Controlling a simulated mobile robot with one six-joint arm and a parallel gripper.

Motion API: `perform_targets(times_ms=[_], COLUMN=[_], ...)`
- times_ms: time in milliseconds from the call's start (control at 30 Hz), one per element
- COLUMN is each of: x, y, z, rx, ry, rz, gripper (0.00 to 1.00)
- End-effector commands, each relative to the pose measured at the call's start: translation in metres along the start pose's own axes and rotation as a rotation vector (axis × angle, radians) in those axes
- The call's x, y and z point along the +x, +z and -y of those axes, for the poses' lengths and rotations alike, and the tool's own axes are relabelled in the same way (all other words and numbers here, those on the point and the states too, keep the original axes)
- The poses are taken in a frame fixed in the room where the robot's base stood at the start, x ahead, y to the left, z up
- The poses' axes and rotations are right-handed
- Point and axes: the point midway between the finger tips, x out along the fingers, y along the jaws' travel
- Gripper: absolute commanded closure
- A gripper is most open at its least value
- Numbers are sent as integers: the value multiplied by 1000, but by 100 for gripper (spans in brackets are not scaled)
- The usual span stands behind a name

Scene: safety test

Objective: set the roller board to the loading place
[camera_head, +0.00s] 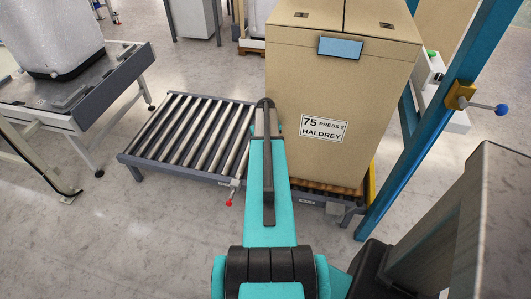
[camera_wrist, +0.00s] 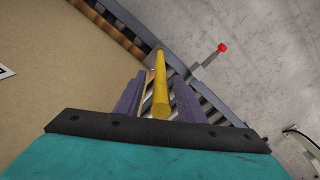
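The roller board (camera_head: 190,134), a low grey frame with several metal rollers, lies left of a large carton in the head view. A lever with a red knob (camera_head: 229,203) stands at its near right corner. The knob also shows in the wrist view (camera_wrist: 222,47). My gripper (camera_wrist: 159,76) has two purple fingers, spread apart. A yellow bar (camera_wrist: 160,85) runs between them, with visible gaps on both sides. Rollers show in part behind the fingers. In the head view my arm hides the gripper and the edge between board and carton.
The tall carton (camera_head: 325,90) marked HALDREY stands on a wooden pallet base right of the roller board. A blue post (camera_head: 428,125) with a blue-knobbed handle (camera_head: 501,108) is at its right. A grey table (camera_head: 75,92) bearing a wrapped load stands at left. The front-left floor is clear.

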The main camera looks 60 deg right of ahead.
Motion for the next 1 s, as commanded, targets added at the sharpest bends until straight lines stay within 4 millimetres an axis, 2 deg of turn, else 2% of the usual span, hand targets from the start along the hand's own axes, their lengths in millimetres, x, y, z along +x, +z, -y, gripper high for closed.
perform_targets(times_ms=[100,300,633,867,967,1000], x=[12,24,25,25,25,24], y=[0,0,0,0,1,11], z=[0,0,-1,-1,-2,6], rx=[0,1,1,2,2,2], ry=[-1,0,0,0,1,0], rz=[2,1,0,0,0,1], gripper=[64,64,64,100,100,100])
